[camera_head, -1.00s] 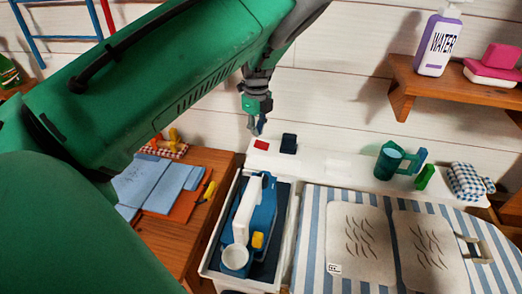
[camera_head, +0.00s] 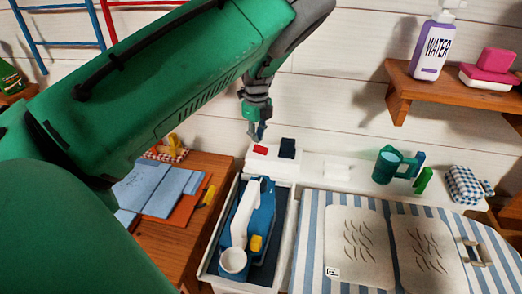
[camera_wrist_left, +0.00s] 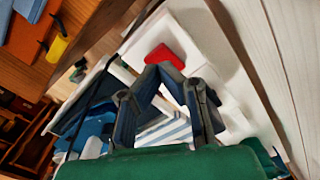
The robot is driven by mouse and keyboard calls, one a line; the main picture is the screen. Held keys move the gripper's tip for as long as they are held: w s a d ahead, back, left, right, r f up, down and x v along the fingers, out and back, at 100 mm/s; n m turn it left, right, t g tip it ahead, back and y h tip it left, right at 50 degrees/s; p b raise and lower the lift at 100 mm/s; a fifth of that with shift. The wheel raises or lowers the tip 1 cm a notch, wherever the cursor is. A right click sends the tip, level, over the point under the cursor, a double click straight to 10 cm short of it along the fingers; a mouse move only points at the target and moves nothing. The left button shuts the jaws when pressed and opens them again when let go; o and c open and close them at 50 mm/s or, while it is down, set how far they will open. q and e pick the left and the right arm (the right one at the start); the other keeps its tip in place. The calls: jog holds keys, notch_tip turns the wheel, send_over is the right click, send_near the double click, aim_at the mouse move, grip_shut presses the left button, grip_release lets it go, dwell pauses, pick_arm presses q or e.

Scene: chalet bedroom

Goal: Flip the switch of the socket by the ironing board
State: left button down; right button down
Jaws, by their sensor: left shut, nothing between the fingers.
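The socket (camera_head: 285,164) is a white box by the wall, behind the striped ironing board (camera_head: 308,240). On its top are a red switch (camera_head: 260,150) at the left and a dark block (camera_head: 287,148) at the right. My left gripper (camera_head: 257,139) points down just above and behind the red switch, shut and empty. In the left wrist view, the red switch (camera_wrist_left: 165,57) shows just beyond the meeting fingertips (camera_wrist_left: 159,69). I cannot tell whether they touch it. My right gripper is out of view.
A white tray (camera_head: 207,262) with a blue and white iron (camera_head: 262,214) stands in front of the socket. A teal mug (camera_head: 385,167) is on the white ledge to the right. A wooden shelf (camera_head: 440,88) juts from the wall at upper right.

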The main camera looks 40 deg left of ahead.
aim_at(261, 150)
pick_arm(q)
jog(key=shift+d, duration=0.2)
jog(key=shift+a, duration=0.15)
jog(key=shift+a+f, duration=0.25)
jog(key=shift+a, duration=0.15)
jog(key=shift+d, duration=0.1)
jog(key=shift+d+f, duration=0.2)
jog(key=shift+d, duration=0.1)
jog(key=shift+a+f, duration=0.3)
jog(key=shift+f, duration=0.15)
jog(key=shift+d+f+b, duration=0.2)
jog(key=shift+f+b, duration=0.1)
